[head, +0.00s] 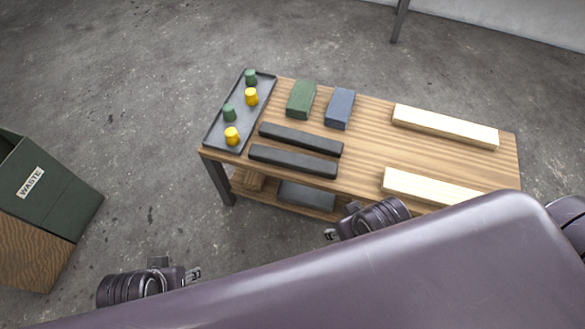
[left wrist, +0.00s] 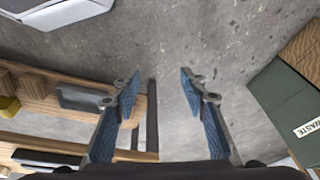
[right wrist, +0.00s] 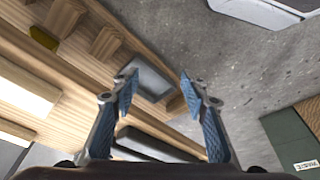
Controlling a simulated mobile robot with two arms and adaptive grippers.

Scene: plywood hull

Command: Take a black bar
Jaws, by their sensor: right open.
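Two black bars lie side by side on the wooden table, the far black bar (head: 300,139) and the near black bar (head: 293,161), both right of the tray. My left gripper (head: 194,273) is left of the table's front, over the floor; in the left wrist view its fingers (left wrist: 160,78) are spread and empty. My right gripper (head: 330,235) is just in front of the table's near edge, partly hidden by my body. In the right wrist view its fingers (right wrist: 158,80) are spread with nothing between them.
A dark tray (head: 215,139) with green and yellow pieces is at the table's left end. A green block (head: 301,99), a blue block (head: 340,108) and pale bars (head: 445,127) share the top. A grey thing (head: 306,195) lies on the lower shelf. A waste bin (head: 50,200) stands left.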

